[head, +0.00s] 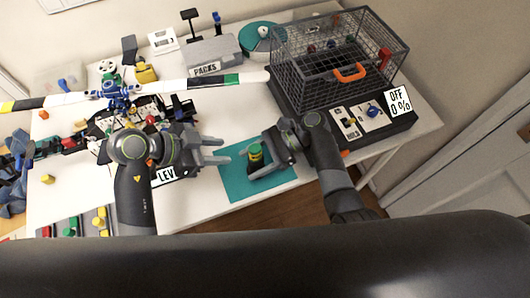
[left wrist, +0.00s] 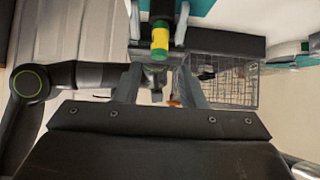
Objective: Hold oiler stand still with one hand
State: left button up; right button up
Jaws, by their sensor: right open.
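A small upright green and yellow cylinder, which looks like the oiler on its stand (head: 255,153), is on the teal mat (head: 236,184). It also shows at the top of the left wrist view (left wrist: 160,40). My right gripper (head: 264,158) is open, low over the mat, with its fingers around or beside the cylinder; contact cannot be told. My left gripper (head: 222,150) is open and empty, just left of the mat, its fingers pointing right towards the cylinder. The foot of the stand is partly hidden by the right gripper.
A wire cage (head: 340,62) on a dark base with switches stands at the back right. A grey PACKS box (head: 213,50) and a long striped propeller (head: 180,88) lie behind. Several loose parts crowd the left. The white table is clear behind the mat.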

aim_at(250, 155)
jog(key=shift+s+a+f, duration=0.1)
jog(key=shift+a+f, duration=0.1)
jog(key=shift+a, duration=0.25)
pick_arm(q)
jog(key=shift+o, duration=0.4)
pick_arm(e)
jog(key=c, duration=0.9)
pick_arm(q)
jog(key=shift+o, duration=1.2)
jog(key=shift+f, duration=0.1)
pick_arm(e)
jog(key=shift+f, duration=0.1)
jog(key=shift+s, duration=0.1)
pick_arm(q)
jog(key=shift+w+d+f+t+h, duration=0.25)
jog(key=shift+d+f+h, duration=0.25)
jog(key=shift+d+f, duration=0.7)
jog(key=shift+w+d+f+t+h, duration=0.15)
jog(key=shift+w+d+f+h, duration=0.3)
jog(key=shift+d+f, duration=0.75)
jog(key=shift+w+d+f+t+h, duration=0.25)
jog(key=shift+d+f+h, duration=0.45)
jog(key=shift+d, duration=0.8)
pick_arm(e)
jog(key=shift+d+f, duration=0.1)
pick_arm(q)
jog(key=shift+f, duration=0.15)
jog(key=shift+c, duration=0.4)
grip_shut()
